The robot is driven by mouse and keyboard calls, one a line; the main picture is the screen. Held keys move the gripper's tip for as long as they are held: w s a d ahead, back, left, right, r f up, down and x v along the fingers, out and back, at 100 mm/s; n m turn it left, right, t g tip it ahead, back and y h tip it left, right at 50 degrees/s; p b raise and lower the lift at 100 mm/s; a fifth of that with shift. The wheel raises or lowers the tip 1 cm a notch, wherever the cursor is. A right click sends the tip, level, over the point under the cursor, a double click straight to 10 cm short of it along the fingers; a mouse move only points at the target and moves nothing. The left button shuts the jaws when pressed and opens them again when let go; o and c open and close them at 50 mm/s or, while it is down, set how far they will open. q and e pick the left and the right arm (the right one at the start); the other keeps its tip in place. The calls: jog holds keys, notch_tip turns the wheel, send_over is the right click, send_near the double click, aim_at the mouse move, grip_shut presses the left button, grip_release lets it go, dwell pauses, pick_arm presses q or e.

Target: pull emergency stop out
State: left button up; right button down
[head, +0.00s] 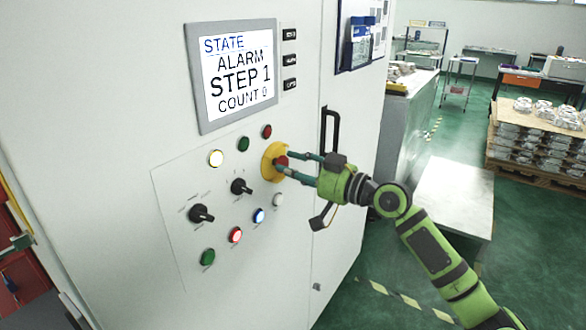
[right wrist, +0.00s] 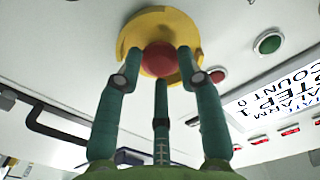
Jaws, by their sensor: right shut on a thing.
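The emergency stop is a red mushroom button (head: 281,163) on a round yellow base (head: 268,165), at the right side of the control panel on the white cabinet. In the right wrist view the red button (right wrist: 159,59) sits in front of the yellow base (right wrist: 166,22). My right gripper (head: 284,164) reaches the button from the right; its teal fingers are shut around the red button. In the right wrist view the fingers (right wrist: 160,62) surround the button on several sides. The button's far side is hidden. My left gripper is not in view.
The screen (head: 237,77) reads STATE ALARM, STEP 1, COUNT 0. Black selector knobs (head: 201,213) and coloured buttons sit left of and below the emergency stop. A black door handle (head: 330,130) is just above my right gripper. A grey-white bench (head: 450,195) stands to the right.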

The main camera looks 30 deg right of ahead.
jog(key=shift+s+d+b, duration=0.25)
jog(key=shift+s+b, duration=0.2)
jog(key=shift+s, duration=0.1)
jog(key=c, duration=0.8)
grip_release()
jog(key=shift+s+r, duration=0.1)
jog(key=v, duration=1.2)
